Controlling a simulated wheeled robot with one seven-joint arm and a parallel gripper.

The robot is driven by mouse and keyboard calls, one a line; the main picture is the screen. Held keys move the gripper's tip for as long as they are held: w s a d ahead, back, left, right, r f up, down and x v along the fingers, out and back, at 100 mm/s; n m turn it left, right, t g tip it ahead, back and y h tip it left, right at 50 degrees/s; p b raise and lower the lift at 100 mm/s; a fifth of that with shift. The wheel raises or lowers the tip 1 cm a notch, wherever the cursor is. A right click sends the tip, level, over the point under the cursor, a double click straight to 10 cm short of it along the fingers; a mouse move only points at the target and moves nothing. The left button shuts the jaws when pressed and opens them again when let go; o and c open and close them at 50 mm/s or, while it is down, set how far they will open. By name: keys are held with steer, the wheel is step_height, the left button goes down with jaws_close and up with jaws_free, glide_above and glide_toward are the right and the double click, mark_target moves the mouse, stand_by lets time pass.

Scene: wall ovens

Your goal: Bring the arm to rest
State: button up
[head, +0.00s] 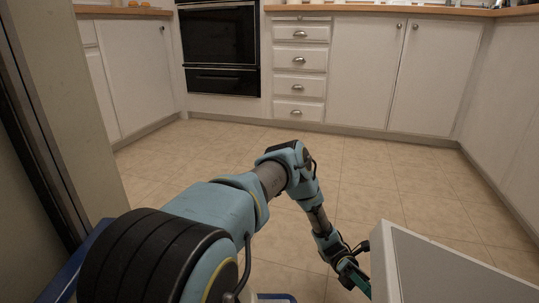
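My arm stretches forward from the bottom left over the tiled floor and bends down toward the right. My gripper (357,277) is at its end, low in the picture, close against the left side of a white panel or box (440,268). The panel hides part of the gripper, and its fingers are too small and covered to read. Whether it touches the panel I cannot tell.
A black wall oven (218,38) is at the back left, beside white drawers (299,60) and white cabinets (370,75). A grey upright edge (45,140) stands close on the left. The tiled floor (385,175) ahead is clear.

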steer(key=w+a+r+m+t+y+p, duration=0.1)
steer(key=w+a+r+m+t+p, duration=0.2)
steer(key=a+r, duration=0.35)
steer(key=w+a+r+m+t+y+p, duration=0.2)
steer(key=w+a+r+t, duration=0.25)
steer(key=r+t, duration=0.2)
steer(key=w+a+r+m+t+y+p, duration=0.1)
steer(key=w+a+r+m+t+p, duration=0.2)
steer(key=a+r, duration=0.35)
steer(key=w+a+r+m+t+y+p, duration=0.1)
steer(key=a+r+m+t+p, duration=0.35)
steer(key=a+r+t, duration=0.85)
step_height(320, 180, up, 42)
steer(key=a+g+p, duration=0.1)
steer(key=g+p, duration=0.2)
steer(key=p, duration=3.4)
steer(key=shift+f+m, duration=0.15)
steer(key=shift+m, duration=0.3)
